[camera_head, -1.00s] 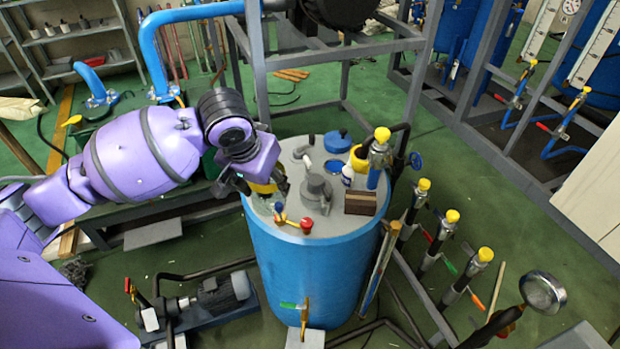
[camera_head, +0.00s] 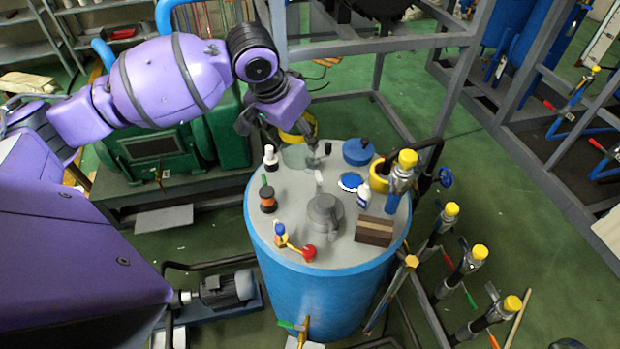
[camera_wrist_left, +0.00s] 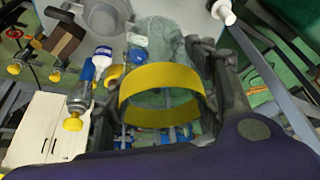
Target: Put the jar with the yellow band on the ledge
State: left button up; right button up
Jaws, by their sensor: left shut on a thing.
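The jar with the yellow band is clear greenish glass (camera_head: 296,156) with a wide yellow band (camera_head: 304,123). My left gripper (camera_head: 284,130) is shut around it at the back left rim of the blue tank's grey top (camera_head: 292,225). In the left wrist view the yellow band (camera_wrist_left: 160,92) lies between the fingers, with the glass beyond it. I cannot tell whether the jar touches the top. No separate ledge can be told for sure; the tank top is a flat raised surface. My right gripper is not in view.
On the tank top stand a white bottle with black parts (camera_head: 270,158), a dark orange-banded bottle (camera_head: 268,198), a blue-lidded pot (camera_head: 358,151), a white-and-blue bottle (camera_head: 363,194), a brown block (camera_head: 375,231) and a grey central fitting (camera_head: 325,212). Grey frame posts rise behind.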

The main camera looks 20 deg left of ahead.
aim_at(298, 163)
pick_arm(q)
notch_tip(298, 163, down, 8)
jog(key=shift+s+r, duration=0.1)
jog(key=shift+s, duration=0.05)
jog(key=shift+f, duration=0.5)
notch_tip(298, 163, down, 5)
jog(key=shift+f+b, duration=0.1)
jog(key=shift+b, duration=0.3)
jog(key=shift+f, duration=0.2)
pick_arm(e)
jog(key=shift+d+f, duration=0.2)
pick_arm(q)
jog(key=shift+f, duration=0.15)
jog(key=o, duration=1.3)
jog(key=shift+c, duration=0.2)
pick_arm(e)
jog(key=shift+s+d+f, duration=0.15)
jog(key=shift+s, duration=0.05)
